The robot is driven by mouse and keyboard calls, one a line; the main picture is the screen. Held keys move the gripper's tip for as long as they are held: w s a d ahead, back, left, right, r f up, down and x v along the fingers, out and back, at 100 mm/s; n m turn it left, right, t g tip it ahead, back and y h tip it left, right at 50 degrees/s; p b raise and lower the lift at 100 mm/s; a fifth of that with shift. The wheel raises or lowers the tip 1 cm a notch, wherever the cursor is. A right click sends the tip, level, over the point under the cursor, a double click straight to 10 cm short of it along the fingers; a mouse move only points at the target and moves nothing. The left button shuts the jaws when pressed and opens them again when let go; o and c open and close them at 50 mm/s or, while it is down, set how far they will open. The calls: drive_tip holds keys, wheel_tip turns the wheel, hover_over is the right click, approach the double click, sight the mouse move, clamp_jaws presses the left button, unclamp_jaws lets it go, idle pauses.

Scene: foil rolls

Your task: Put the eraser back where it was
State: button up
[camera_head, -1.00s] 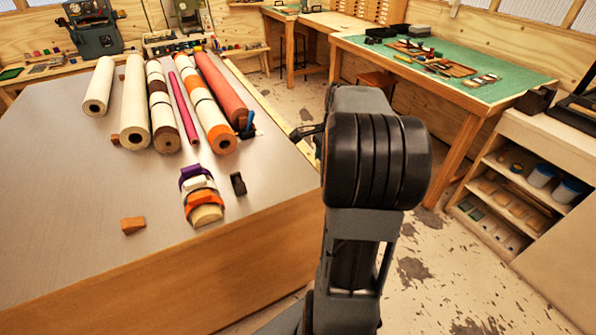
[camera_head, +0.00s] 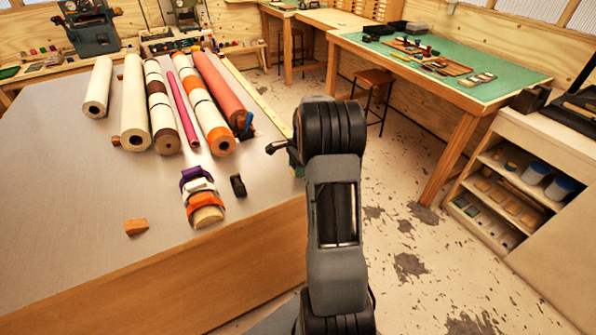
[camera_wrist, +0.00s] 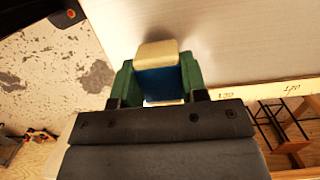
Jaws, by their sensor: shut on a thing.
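In the wrist view the eraser (camera_wrist: 158,80), a cream block with a blue sleeve, sits between the two green fingers of my gripper (camera_wrist: 157,72). The gripper is shut on it, and the eraser's cream end sticks out past the fingertips. The grey tabletop (camera_wrist: 245,50) shows beyond it. In the head view my gripper is mostly hidden behind my arm, at the table's right edge; the eraser cannot be made out there.
Several long rolls (camera_head: 135,105) lie at the back of the grey table (camera_head: 60,180). Near its front are a banded bundle (camera_head: 205,200), a small black object (camera_head: 238,186) and a wooden wedge (camera_head: 136,227). A yellow ruler (camera_wrist: 255,93) runs along the table edge.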

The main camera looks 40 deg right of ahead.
drive_tip(key=shift+f, duration=0.95)
